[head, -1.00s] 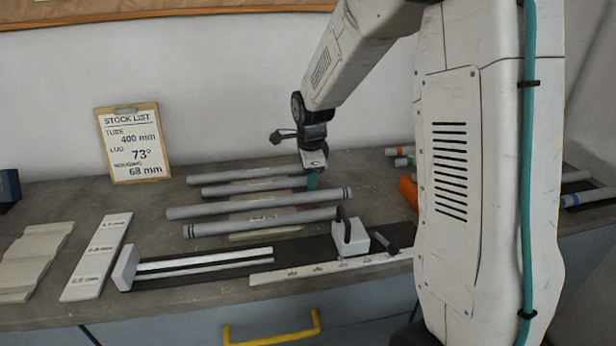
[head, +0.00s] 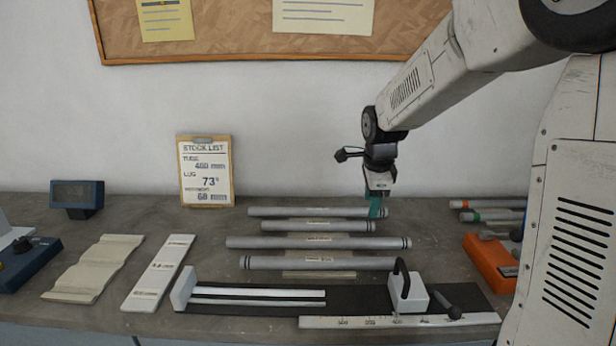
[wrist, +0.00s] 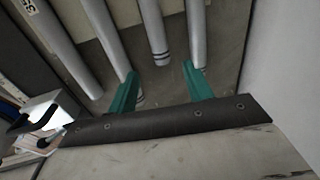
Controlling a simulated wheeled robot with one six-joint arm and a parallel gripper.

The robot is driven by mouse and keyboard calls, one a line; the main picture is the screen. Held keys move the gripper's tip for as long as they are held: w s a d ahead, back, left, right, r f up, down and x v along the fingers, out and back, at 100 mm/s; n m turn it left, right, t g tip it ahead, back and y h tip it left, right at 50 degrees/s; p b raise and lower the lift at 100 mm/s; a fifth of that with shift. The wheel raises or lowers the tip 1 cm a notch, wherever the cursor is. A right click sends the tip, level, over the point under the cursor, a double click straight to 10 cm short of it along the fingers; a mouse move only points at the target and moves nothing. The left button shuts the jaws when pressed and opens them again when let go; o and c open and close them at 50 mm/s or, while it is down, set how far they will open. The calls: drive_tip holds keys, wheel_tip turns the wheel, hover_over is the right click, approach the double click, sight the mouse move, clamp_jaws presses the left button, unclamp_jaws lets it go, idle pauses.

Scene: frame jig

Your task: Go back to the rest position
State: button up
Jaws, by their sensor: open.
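My gripper (head: 375,206) hangs from my arm over the back of the bench, near the right ends of the farther grey tubes. Its teal fingers are apart, and they also show in the wrist view (wrist: 159,72). In the wrist view one tube (wrist: 153,30) ends between the fingers with dark bands at its tip, and other tubes lie close to each finger. I cannot tell whether a finger touches a tube. In the head view the tubes lie side by side: the farthest (head: 300,211), a shorter one (head: 310,226) and two nearer ones (head: 310,243) (head: 315,263).
A black jig with a white end block (head: 184,288), a handled white block (head: 407,296) and a ruler (head: 350,322) lies in front. An orange bin (head: 490,262) is at right. A stock list clipboard (head: 205,172) leans on the wall. Bare bench (head: 440,235) lies right of the tubes.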

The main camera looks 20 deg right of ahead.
drive_tip(key=s+n, duration=0.1)
drive_tip(key=n, duration=0.1)
drive_tip(key=s+n+g, duration=0.1)
drive_tip(key=s+n, duration=0.1)
drive_tip(key=s+a+f+n, duration=0.1)
drive_tip(key=s+n, duration=0.1)
drive_tip(key=shift+s+n+g, duration=0.2)
drive_tip(key=shift+n+g, duration=0.1)
drive_tip(key=shift+g, duration=0.1)
drive_tip(key=s+a+r+n, duration=0.2)
drive_tip(key=s+n, duration=0.3)
drive_tip(key=s, duration=0.4)
drive_tip(key=s+a+r+n, duration=0.3)
drive_tip(key=s+n, duration=0.2)
drive_tip(key=s, duration=0.4)
drive_tip(key=s+a+r+n+t, duration=0.1)
drive_tip(key=s+a+r+n, duration=0.1)
drive_tip(key=s+n, duration=0.3)
drive_tip(key=shift+s+a+r+y, duration=0.3)
drive_tip(key=shift+s+a, duration=0.05)
drive_tip(key=shift+s, duration=1.6)
